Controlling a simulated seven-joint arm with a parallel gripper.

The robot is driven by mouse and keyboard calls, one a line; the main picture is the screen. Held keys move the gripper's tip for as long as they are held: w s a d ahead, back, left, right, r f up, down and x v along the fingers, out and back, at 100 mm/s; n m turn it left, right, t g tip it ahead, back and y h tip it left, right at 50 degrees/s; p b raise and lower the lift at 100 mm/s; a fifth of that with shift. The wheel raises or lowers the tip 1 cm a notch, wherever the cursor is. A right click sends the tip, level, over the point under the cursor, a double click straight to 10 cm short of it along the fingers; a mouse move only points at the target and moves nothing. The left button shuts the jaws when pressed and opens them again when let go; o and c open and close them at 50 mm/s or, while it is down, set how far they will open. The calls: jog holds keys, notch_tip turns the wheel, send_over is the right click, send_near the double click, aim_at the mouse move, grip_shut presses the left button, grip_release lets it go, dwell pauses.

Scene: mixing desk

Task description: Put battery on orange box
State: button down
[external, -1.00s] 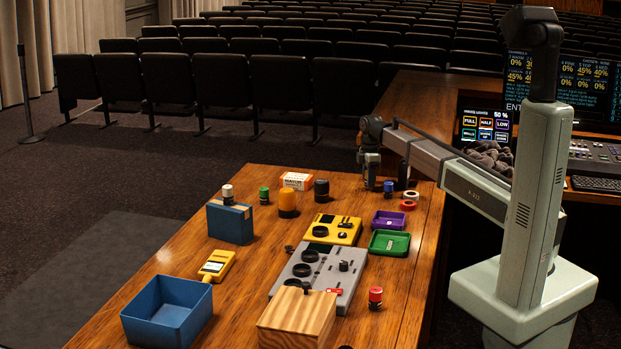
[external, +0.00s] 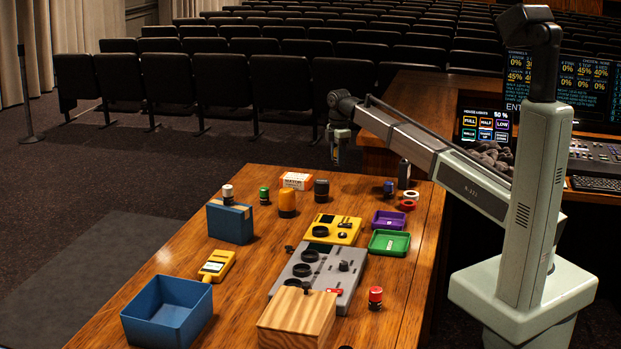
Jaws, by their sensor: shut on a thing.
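The orange box (external: 296,180) is a small orange-and-white carton with lettering, lying near the far edge of the wooden table. My gripper (external: 336,158) is raised in the air beyond the far end of the table, pointing down, to the right of the orange box and higher in the picture. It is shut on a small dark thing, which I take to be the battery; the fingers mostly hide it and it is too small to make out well. The held thing is apart from the box.
An orange-yellow jar (external: 287,204) and a black cylinder (external: 321,189) stand just in front of the box. A blue box (external: 230,222), yellow device (external: 333,229), purple tray (external: 388,219) and green tray (external: 389,243) are nearer. A blue bin (external: 168,309) is front left.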

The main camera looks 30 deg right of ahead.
jog(key=w+a+r, duration=0.2)
jog(key=w+a, duration=0.4)
jog(key=a, duration=0.1)
jog(key=m, duration=0.1)
send_over(298, 176)
notch_tip(298, 176, down, 9)
jog(key=shift+a+r, duration=0.1)
jog(key=shift+r, duration=0.05)
jog(key=c, duration=0.8)
grip_release()
jog(key=shift+o, duration=0.2)
notch_tip(298, 176, up, 12)
jog(key=shift+s, duration=0.1)
